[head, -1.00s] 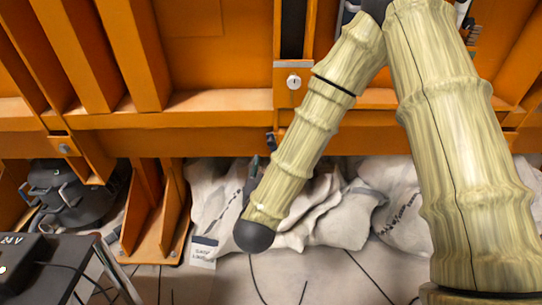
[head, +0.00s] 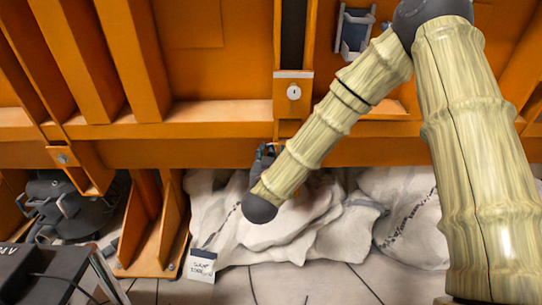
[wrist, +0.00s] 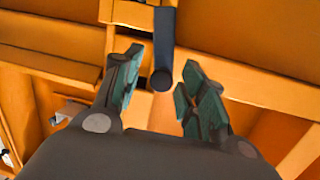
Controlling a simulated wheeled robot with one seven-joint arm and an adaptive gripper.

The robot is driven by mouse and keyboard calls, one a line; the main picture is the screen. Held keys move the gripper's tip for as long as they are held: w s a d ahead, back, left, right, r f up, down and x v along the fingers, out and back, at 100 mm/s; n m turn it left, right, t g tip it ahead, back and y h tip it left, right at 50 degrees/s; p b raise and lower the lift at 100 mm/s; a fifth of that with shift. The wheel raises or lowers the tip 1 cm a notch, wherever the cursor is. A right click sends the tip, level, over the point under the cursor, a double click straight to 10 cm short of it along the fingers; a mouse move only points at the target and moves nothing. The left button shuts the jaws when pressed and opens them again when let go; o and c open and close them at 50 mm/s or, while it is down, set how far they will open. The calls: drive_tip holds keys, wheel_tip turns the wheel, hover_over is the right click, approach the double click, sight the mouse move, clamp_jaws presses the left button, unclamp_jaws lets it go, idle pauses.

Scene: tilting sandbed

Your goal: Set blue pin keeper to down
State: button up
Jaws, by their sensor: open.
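In the wrist view a dark blue bar with a round end (wrist: 164,42), which looks like the blue pin keeper, extends from an orange bracket into the space between my fingers. My gripper (wrist: 162,62) is open, with one green-grey finger on each side of the bar's round end. I cannot tell whether either finger touches it. In the head view my gripper (head: 266,152) is partly hidden behind my forearm, just below the orange post's lock plate. The keeper cannot be made out clearly there.
A round silver lock (head: 294,92) sits on the orange post above my gripper. A blue-grey bracket (head: 355,33) is on the frame at upper right. Pale sacks (head: 345,235) lie below. A dark box (head: 35,270) stands at lower left.

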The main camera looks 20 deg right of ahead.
drive_tip(key=shift+w, duration=0.15)
clamp_jaws()
idle(0.4)
